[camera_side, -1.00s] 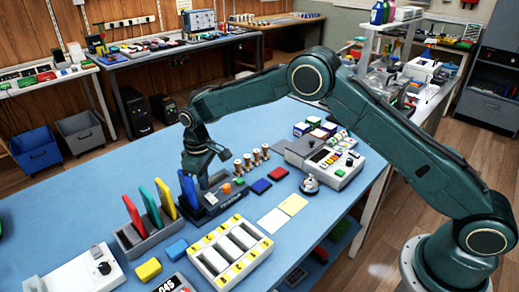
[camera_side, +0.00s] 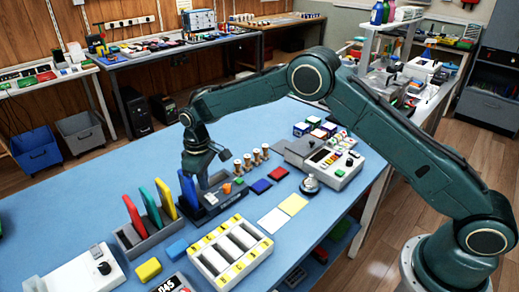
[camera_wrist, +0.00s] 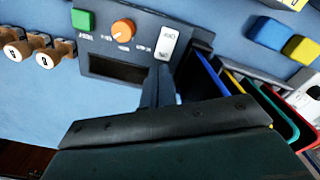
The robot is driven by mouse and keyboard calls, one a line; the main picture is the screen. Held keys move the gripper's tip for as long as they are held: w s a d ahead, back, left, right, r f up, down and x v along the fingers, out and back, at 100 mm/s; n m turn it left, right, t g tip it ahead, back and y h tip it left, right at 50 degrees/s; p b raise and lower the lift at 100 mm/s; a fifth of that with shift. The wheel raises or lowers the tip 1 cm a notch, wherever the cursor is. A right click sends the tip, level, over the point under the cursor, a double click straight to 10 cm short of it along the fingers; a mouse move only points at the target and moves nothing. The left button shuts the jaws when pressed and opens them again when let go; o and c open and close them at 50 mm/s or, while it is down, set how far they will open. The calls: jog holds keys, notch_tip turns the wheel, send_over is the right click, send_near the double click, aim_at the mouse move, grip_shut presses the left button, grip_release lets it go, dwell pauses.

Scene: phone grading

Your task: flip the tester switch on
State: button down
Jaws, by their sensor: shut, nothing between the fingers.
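The tester (camera_side: 206,214) is a dark box on the blue table. In the wrist view its panel (camera_wrist: 98,48) carries a green button (camera_wrist: 83,20), an orange knob (camera_wrist: 123,30), a dark window (camera_wrist: 117,70) and a white rocker switch (camera_wrist: 168,43). My gripper (camera_wrist: 163,76) is shut and empty, its fingertips right at the lower end of the switch. I cannot tell whether they touch it or which way the rocker is tipped. A blue phone (camera_side: 188,192) stands upright at the tester's left end. In the side view my gripper hides part of the tester.
A grey rack (camera_side: 133,243) left of the tester holds red, green and yellow phones upright. A white slotted tray (camera_side: 206,263) lies in front. A grey device with buttons (camera_side: 340,178) and a bell (camera_side: 310,185) are to the right.

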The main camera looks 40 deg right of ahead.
jog(key=shift+f, duration=0.45)
dwell(0.3)
jog(key=shift+r, duration=0.1)
notch_tip(320, 180, up, 7)
dwell(1.2)
